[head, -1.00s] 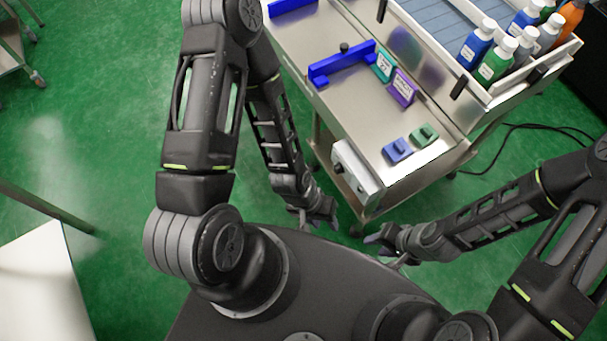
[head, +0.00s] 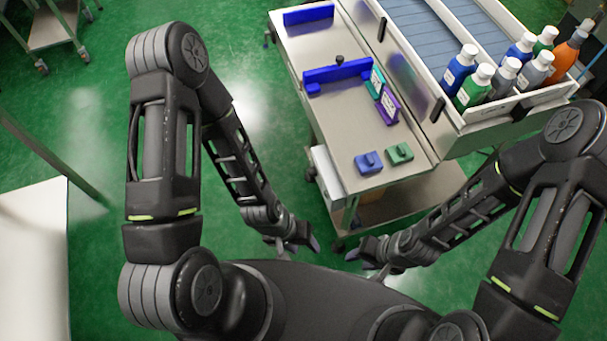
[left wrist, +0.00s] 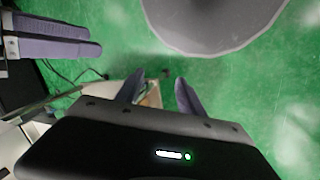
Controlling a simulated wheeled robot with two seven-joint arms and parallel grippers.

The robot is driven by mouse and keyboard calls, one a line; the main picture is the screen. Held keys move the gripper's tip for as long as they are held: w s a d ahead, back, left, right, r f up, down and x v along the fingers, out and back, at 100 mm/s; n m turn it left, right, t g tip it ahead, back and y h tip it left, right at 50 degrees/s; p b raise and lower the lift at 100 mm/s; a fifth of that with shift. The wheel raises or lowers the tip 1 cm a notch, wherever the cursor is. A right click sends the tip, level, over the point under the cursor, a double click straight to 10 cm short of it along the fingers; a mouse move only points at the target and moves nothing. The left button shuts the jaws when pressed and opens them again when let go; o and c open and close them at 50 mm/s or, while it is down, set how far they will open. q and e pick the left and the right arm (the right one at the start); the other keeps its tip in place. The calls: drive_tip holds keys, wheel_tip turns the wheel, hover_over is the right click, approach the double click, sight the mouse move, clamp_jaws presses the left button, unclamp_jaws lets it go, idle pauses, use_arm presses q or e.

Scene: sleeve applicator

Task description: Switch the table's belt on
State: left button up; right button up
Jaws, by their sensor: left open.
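The table (head: 350,110) is a steel bench with a grey-blue slatted belt (head: 420,35) along its far right side. A pale box (head: 327,178) is fixed at the table's near left end; its face is mostly turned away, and no control on it can be made out. My left gripper (head: 298,246) is open and empty, low in front of the table and apart from it. Its spread fingers show in the left wrist view (left wrist: 160,88). My right gripper (head: 363,249) is just to its right, also apart from the table; its jaw gap is unclear.
A blue block (head: 368,162) and a green block (head: 399,153) sit on the near tabletop. Teal (head: 376,82) and purple (head: 390,104) labelled pieces stand by a blue bracket (head: 338,76). Several bottles (head: 472,87) stand at right. Green floor (head: 265,150) is clear left of the table.

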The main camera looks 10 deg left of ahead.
use_arm(q)
drive_tip(key=shift+o, duration=0.2)
wheel_tip(320, 180, down, 25)
drive_tip(key=b, duration=2.4)
drive_tip(key=shift+w+r+b, duration=0.15)
drive_tip(key=shift+w+b, duration=0.2)
drive_tip(key=shift+b, duration=0.05)
wheel_tip(320, 180, down, 7)
drive_tip(key=d+n+h+b, duration=0.2)
drive_tip(key=d+n+b, duration=0.1)
drive_tip(key=b, duration=0.5)
drive_tip(key=w+d+r+n+t+h+b, duration=0.1)
drive_tip(key=w+d+r+n+t+h, duration=0.1)
drive_tip(key=w+r+n+h, duration=0.8)
drive_tip(key=w+a+r+n+t, duration=0.3)
drive_tip(key=w+a+r+n, duration=0.1)
drive_tip(key=a+r, duration=0.3)
drive_tip(key=w+a+r+n+t+b, duration=0.1)
drive_tip(key=w+a+r+n+t, duration=0.3)
drive_tip(key=a+r+n, duration=0.3)
drive_tip(key=w+a+r, duration=0.1)
drive_tip(key=a, duration=0.2)
drive_tip(key=shift+w+a+r+y, duration=0.15)
drive_tip(key=shift+a+r+y, duration=0.1)
drive_tip(key=shift+y, duration=0.15)
